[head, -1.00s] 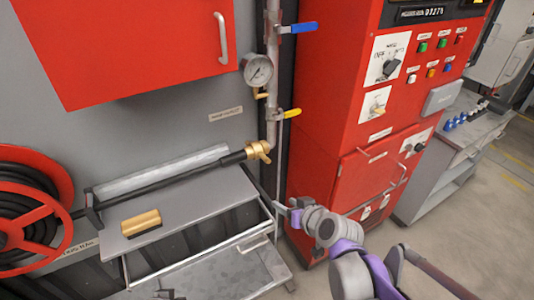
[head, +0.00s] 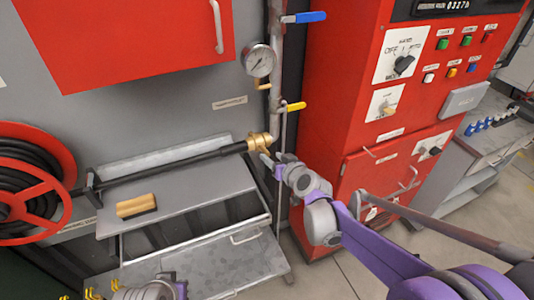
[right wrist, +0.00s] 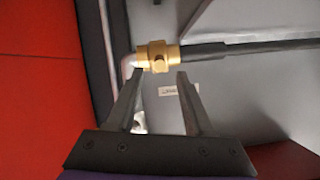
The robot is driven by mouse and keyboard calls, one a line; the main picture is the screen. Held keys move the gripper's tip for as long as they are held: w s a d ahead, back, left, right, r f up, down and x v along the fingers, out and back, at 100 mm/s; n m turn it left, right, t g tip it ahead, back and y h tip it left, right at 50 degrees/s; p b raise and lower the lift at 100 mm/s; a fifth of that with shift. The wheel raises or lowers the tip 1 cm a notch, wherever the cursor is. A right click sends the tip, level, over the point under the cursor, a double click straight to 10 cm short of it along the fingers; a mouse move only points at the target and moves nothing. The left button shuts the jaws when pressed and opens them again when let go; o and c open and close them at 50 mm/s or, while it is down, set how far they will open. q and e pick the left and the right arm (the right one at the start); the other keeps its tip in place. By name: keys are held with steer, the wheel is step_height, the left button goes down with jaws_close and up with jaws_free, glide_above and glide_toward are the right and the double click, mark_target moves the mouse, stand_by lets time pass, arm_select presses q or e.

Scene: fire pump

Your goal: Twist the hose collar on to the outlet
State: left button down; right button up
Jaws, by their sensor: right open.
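The brass hose collar (head: 258,142) is at the end of the black hose (head: 180,167), against the lower end of the grey outlet pipe (head: 272,100). Whether it is threaded on cannot be told. My right gripper (head: 268,161) is just below and right of the collar. In the right wrist view, the open fingers of my right gripper (right wrist: 158,76) point at the brass collar (right wrist: 157,56), with their tips just short of it and one toward each end. My left arm shows at the bottom edge of the head view; its fingers cannot be made out.
A grey metal bench (head: 190,195) below the hose holds a wooden-backed brush (head: 136,206). A red hose reel (head: 32,190) is at left. A pressure gauge (head: 259,61) and yellow lever (head: 293,107) sit above the collar. A red control cabinet (head: 340,140) stands close on the right.

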mark_target(269, 154)
steer(key=x, duration=0.5)
jaws_close()
stand_by(1.4)
